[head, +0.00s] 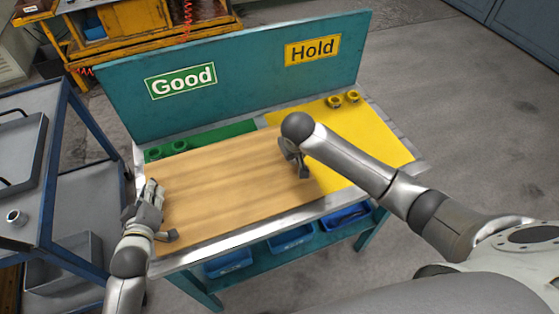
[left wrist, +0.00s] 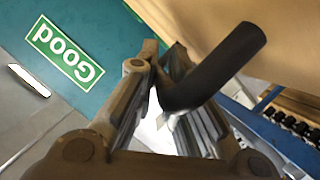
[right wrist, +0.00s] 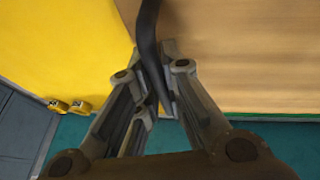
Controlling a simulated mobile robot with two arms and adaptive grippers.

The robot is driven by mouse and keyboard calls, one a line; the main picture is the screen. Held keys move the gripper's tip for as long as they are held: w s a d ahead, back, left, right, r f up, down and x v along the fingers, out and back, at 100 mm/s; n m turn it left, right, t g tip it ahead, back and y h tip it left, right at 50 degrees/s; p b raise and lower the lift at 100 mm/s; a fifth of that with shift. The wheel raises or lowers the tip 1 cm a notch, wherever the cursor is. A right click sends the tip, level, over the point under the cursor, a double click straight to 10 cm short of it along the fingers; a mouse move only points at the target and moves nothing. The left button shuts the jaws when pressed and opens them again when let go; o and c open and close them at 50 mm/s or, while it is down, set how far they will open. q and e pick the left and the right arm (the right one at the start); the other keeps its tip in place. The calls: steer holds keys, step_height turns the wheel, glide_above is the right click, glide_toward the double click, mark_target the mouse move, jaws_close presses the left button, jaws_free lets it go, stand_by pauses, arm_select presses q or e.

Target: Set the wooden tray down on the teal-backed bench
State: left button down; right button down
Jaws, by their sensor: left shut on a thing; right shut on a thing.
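The wooden tray (head: 230,190) is level over the left and middle part of the teal-backed bench (head: 240,75). It covers much of the green area and part of the yellow one. I cannot tell whether its underside touches the top. My left gripper (head: 156,208) is shut on the dark handle at the tray's left end; that handle (left wrist: 225,65) shows in the left wrist view. My right gripper (head: 292,158) is shut on the handle at the right end; that handle (right wrist: 148,40) shows in the right wrist view. The tray also fills the right wrist view's right side (right wrist: 240,60).
The back panel carries a green Good sign (head: 180,81) and a yellow Hold sign (head: 312,50). Yellow rings (head: 343,99) and green rings (head: 168,149) stand along the back. A blue-framed cart (head: 50,190) is close on the left. The yellow area's right part (head: 375,145) is clear.

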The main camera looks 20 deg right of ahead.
arm_select(q)
steer(key=shift+f+b, duration=0.35)
steer(key=shift+f, duration=0.1)
arm_select(e)
steer(key=shift+f, duration=0.45)
arm_select(q)
steer(key=c, duration=2)
jaws_free()
steer(key=shift+f, duration=0.15)
arm_select(e)
steer(key=c, duration=2)
jaws_free()
steer(key=shift+f, duration=0.1)
arm_select(q)
steer(key=o, duration=0.5)
steer(key=shift+c, duration=0.2)
arm_select(e)
steer(key=o, duration=0.5)
steer(key=shift+c, duration=0.2)
steer(key=shift+s, duration=0.1)
arm_select(q)
steer(key=shift+s, duration=0.15)
steer(key=v, duration=1.2)
arm_select(e)
steer(key=v, duration=1.2)
